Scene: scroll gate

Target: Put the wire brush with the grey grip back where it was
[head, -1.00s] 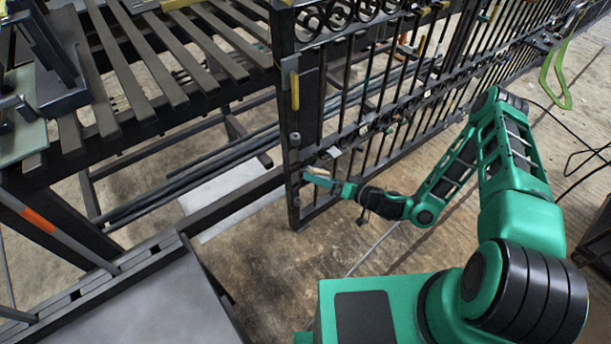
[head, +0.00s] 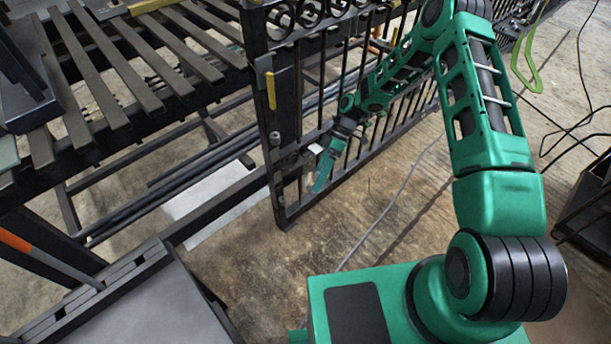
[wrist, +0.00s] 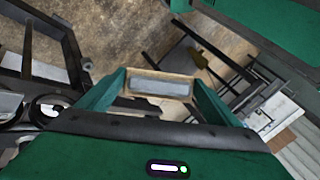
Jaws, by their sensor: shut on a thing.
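In the wrist view, a pale wooden block with a grey middle (wrist: 160,86) sits between my fingers; it looks like the wire brush with the grey grip, seen end-on. My gripper (wrist: 158,92) is shut on it, one green finger on each side. In the head view my gripper (head: 322,174) points down beside the lower part of the black scroll gate (head: 283,170), near its end post. The brush cannot be made out clearly in the head view. I cannot tell whether it touches the gate.
A yellow-handled tool (head: 270,90) hangs on the gate's end post. A slatted steel bench (head: 130,75) stands behind to the left. A grey-topped cart (head: 150,310) is at front left. A green loop (head: 528,60) hangs at right. The floor before the gate is mostly clear.

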